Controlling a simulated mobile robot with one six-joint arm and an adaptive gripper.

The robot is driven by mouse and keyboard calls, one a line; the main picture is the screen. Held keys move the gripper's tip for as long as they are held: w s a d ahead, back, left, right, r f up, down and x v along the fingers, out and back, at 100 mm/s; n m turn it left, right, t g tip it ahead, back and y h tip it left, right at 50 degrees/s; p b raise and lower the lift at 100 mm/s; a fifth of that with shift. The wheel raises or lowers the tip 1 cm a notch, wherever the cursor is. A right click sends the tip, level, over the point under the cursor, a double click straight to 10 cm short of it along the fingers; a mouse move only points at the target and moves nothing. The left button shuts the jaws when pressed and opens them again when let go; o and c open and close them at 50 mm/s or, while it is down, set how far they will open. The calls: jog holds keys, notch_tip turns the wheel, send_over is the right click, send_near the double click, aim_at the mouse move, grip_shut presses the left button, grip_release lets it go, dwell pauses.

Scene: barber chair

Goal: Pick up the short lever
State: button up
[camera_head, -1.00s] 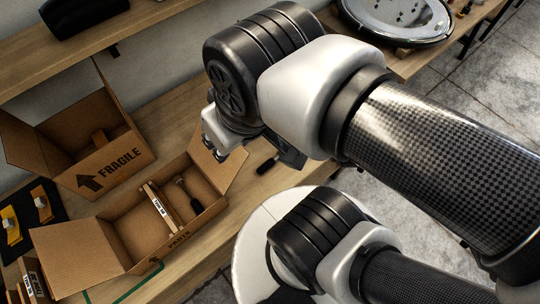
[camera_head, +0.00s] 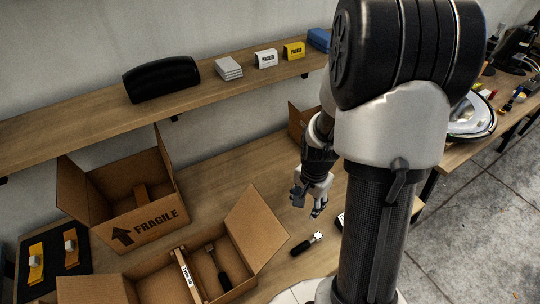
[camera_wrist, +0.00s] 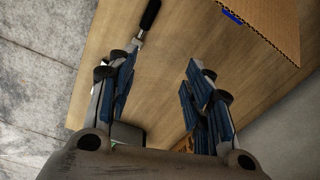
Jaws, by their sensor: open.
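A short lever (camera_head: 306,243) with a black handle and a pale metal end lies on the wooden table, right of the parts box. In the wrist view its black handle (camera_wrist: 149,16) points to the top, and its metal end is partly hidden by the left finger. My gripper (camera_head: 319,207) hangs above the table behind the lever, apart from it. In the wrist view my gripper (camera_wrist: 160,78) is open with bare table between its fingers. Another lever (camera_head: 218,268) with a black handle lies inside the parts box.
The open parts box (camera_head: 249,232) has raised flaps beside the lever. A FRAGILE box (camera_head: 150,232) stands at the left. Another cardboard box (camera_wrist: 262,22) is at the wrist view's top right. A shelf (camera_head: 110,120) runs above the table. Bare table lies around my gripper.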

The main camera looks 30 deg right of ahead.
notch_tip(320, 180, down, 7)
jog(key=s+d+m, duration=0.2)
jog(key=d+m, duration=0.1)
jog(key=b, duration=0.4)
send_over(308, 242)
jog(key=shift+g, duration=0.3)
jog(key=f, duration=1.1)
jog(key=shift+w+d+f, duration=0.1)
jog(key=shift+d+f, duration=0.1)
jog(key=shift+a+f+b, duration=0.15)
jog(key=shift+f+b, duration=0.85)
jog(key=shift+f, duration=2.05)
jog(key=shift+r, duration=0.1)
grip_shut()
